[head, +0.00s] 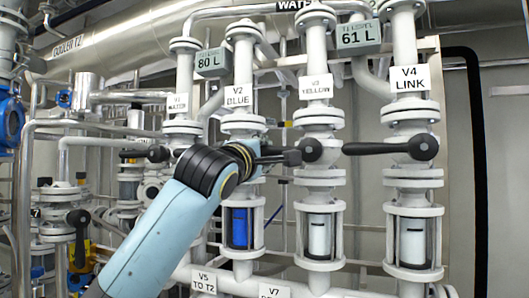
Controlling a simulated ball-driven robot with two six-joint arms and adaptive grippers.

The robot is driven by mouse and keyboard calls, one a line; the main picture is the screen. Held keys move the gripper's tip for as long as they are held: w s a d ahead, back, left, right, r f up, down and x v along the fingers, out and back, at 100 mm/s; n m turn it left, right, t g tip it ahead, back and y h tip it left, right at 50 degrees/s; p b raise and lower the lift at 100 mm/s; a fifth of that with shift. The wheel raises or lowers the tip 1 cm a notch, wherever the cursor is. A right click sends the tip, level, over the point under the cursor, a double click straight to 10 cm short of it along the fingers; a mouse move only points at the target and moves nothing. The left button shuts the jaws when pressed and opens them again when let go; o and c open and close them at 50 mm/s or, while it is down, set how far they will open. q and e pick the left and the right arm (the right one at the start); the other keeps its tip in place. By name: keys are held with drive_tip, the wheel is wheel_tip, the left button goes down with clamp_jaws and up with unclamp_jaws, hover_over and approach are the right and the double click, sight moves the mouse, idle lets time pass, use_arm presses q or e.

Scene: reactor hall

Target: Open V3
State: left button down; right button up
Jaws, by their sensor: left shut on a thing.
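The V3 valve (312,150) sits on the middle pipe column below the label "V3 YELLOW" (316,87). Its dark round hub shows, and its black lever lies roughly level, pointing left across the pipe. My left gripper (287,157) is shut on that lever close to the hub, with the arm reaching up from the lower left. My wrist and gripper hide much of the lever and the valve of V2. The sight glass (320,237) under V3 looks pale with a short dark mark. My right gripper is not in view.
The V4 valve (422,147) to the right has its black lever level, pointing left toward V3's hub. The V2 sight glass (240,227) is blue. V1's lever (157,154) is at left. Displays read 80 L (212,62) and 61 L (358,38).

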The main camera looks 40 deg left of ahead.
use_arm(q)
drive_tip(key=shift+w+f, duration=0.1)
drive_tip(key=shift+f, duration=0.05)
drive_tip(key=shift+f, duration=0.1)
drive_tip(key=shift+f+n+b, duration=0.65)
drive_tip(key=shift+n+b, duration=0.05)
drive_tip(key=shift+b, duration=0.2)
drive_tip(key=d+f+n+g+y+b, duration=0.1)
drive_tip(key=d+f+n+y+b, duration=0.1)
drive_tip(key=f+n+b, duration=0.4)
drive_tip(key=shift+w+d+n+g+b, duration=0.35)
drive_tip(key=shift+d+n+b, duration=0.3)
drive_tip(key=shift+n+b, duration=0.95)
drive_tip(key=shift+f+n+p, duration=0.1)
drive_tip(key=shift+n+p, duration=0.35)
drive_tip(key=shift+n, duration=0.05)
